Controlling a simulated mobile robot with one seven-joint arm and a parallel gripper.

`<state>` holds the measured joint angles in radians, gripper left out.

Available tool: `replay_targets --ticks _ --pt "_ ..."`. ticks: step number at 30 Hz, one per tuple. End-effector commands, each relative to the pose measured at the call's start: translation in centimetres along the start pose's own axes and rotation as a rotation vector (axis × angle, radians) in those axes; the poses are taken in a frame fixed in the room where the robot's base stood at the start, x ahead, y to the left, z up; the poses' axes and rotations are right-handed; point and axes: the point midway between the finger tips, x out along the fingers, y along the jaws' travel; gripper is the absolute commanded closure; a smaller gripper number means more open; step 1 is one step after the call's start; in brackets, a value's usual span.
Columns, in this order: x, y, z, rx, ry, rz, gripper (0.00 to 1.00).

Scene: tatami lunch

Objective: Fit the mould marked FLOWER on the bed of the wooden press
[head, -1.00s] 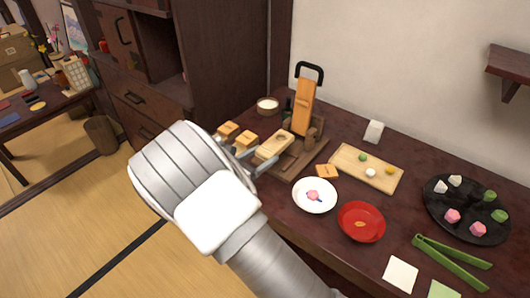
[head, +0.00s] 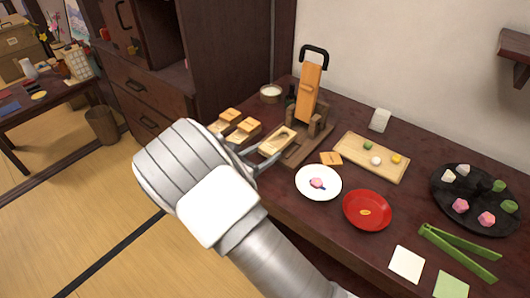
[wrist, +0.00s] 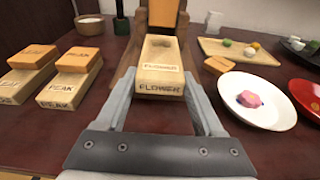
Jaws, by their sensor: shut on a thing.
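The mould marked FLOWER (wrist: 160,68) is a pale wooden block with a dark hollow in its top and its label facing me. It also shows in the head view (head: 278,141). My gripper (wrist: 162,98) is shut on its near end, one finger on each side. The wooden press (head: 311,92) stands behind it with its orange lever upright and a black handle on top. The mould's far end lies over the press's dark base (head: 308,153), in front of the lever. I cannot tell whether it rests fully on the bed.
A mould marked PEAK (wrist: 70,80) and another block (wrist: 25,75), both with orange tops, stand left of my gripper. A white plate (head: 318,183) with a pink sweet, a red dish (head: 367,210) and a wooden board (head: 371,158) lie to the right. An orange piece (head: 331,158) lies near the press.

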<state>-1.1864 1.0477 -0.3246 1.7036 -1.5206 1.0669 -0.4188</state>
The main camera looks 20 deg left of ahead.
Motion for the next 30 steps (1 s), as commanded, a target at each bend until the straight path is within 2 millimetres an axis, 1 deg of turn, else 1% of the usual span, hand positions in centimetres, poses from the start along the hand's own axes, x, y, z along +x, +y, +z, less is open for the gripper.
replay_targets --ticks 30 --pt "0.3 0.0 -1.6 0.000 -0.001 0.000 0.71"
